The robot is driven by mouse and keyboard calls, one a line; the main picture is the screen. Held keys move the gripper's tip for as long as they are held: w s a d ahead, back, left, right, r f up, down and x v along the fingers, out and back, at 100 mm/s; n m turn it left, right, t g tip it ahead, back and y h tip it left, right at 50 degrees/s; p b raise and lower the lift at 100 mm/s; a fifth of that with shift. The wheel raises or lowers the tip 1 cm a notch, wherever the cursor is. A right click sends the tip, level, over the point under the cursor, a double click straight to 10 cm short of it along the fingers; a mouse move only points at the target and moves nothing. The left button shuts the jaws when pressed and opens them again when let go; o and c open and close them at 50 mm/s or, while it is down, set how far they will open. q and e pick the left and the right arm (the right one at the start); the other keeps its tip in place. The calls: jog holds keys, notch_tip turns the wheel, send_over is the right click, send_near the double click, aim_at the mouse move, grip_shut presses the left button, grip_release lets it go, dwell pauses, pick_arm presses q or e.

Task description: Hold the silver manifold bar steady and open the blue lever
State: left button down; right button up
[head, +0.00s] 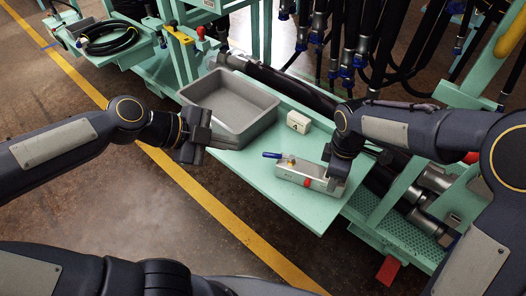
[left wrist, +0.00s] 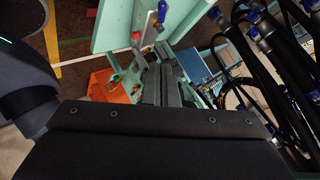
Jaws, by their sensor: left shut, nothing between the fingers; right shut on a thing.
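The silver manifold bar (head: 297,174) lies on the turquoise bench top (head: 262,180), with a red part on its front side. The blue lever (head: 272,155) sits at its upper left end by a brass-coloured fitting and points left. My right gripper (head: 338,172) is shut on the right end of the manifold bar, and its fingers are partly hidden. My left gripper (head: 226,143) is shut and empty in front of the grey tray, left of and apart from the lever. In the left wrist view, the blue lever (left wrist: 161,11) shows beyond the gripper (left wrist: 160,62).
The open grey tray (head: 232,98) stands on the bench behind my left gripper. A small white block marked 4 (head: 298,122) stands behind the bar. Dark hoses with blue collars (head: 348,62) hang at the back. The bench front edge beside the bar is clear.

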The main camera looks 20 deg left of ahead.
pick_arm(q)
send_over(275, 155)
jog(key=s+a, duration=0.2)
jog(key=s, duration=0.2)
jog(key=shift+f, duration=2.9)
jog(key=shift+w+a+f, duration=0.2)
jog(key=shift+w+f, duration=0.35)
jog(key=shift+f, duration=0.3)
jog(key=shift+w+a+f, duration=0.15)
jog(key=shift+w+f, duration=0.35)
jog(key=shift+f, duration=0.3)
jog(key=shift+w+a+m+g+h, duration=0.15)
jog(key=shift+w+m+g+h, duration=0.3)
jog(key=shift+w+m, duration=0.3)
jog(key=shift+w+a, duration=0.1)
jog(key=shift+w, duration=0.2)
jog(key=shift+s, duration=0.1)
